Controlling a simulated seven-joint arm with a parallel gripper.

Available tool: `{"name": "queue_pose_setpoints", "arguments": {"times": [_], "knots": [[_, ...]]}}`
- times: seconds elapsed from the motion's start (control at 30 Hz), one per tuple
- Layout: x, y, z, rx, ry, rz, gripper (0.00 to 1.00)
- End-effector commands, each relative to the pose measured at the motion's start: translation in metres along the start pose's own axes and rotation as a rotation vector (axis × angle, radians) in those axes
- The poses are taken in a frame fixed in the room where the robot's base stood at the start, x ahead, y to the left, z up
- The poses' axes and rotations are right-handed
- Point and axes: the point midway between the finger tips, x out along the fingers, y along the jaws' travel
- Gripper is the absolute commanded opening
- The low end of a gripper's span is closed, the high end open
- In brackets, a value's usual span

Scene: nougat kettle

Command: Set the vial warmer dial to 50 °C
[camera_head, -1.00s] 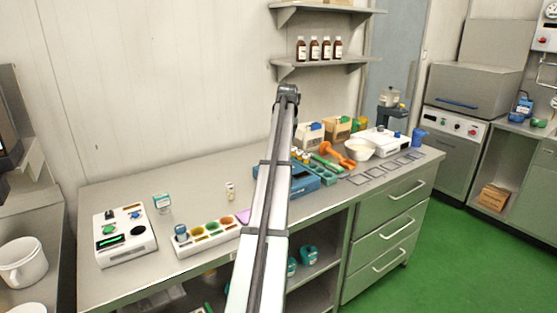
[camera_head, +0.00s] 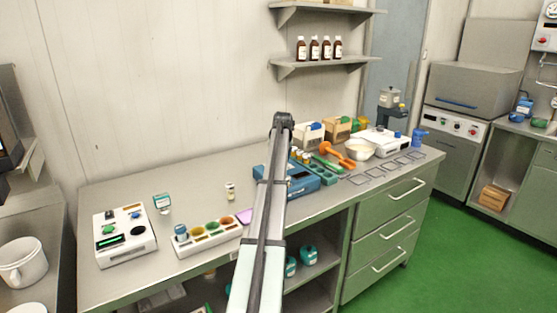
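A white box-shaped device (camera_head: 124,236) with a small lit green display (camera_head: 114,251), a black round knob (camera_head: 138,230) and a green button (camera_head: 109,229) stands at the left end of the bench. It may be the vial warmer; its markings and the dial setting are too small to read. A second white device (camera_head: 384,141) with a dark top part and a blue knob stands at the back right of the bench. My arm rises through the middle of the view, but my gripper does not show.
A white rack (camera_head: 207,236) with coloured wells stands right of the left device. A small vial (camera_head: 230,191) and a teal-labelled box (camera_head: 162,203) stand behind it. A blue tray (camera_head: 300,180), green tools and a white bowl (camera_head: 360,149) fill the right half. The bench's left middle is mostly clear.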

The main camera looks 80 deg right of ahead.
Motion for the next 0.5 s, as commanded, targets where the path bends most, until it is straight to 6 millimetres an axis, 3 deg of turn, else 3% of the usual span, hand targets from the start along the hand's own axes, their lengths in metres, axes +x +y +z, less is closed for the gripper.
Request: {"name": "queue_pose_setpoints", "arguments": {"times": [0.43,0.5], "knots": [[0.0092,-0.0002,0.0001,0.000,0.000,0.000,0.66],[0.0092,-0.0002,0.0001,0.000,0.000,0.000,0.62]]}}
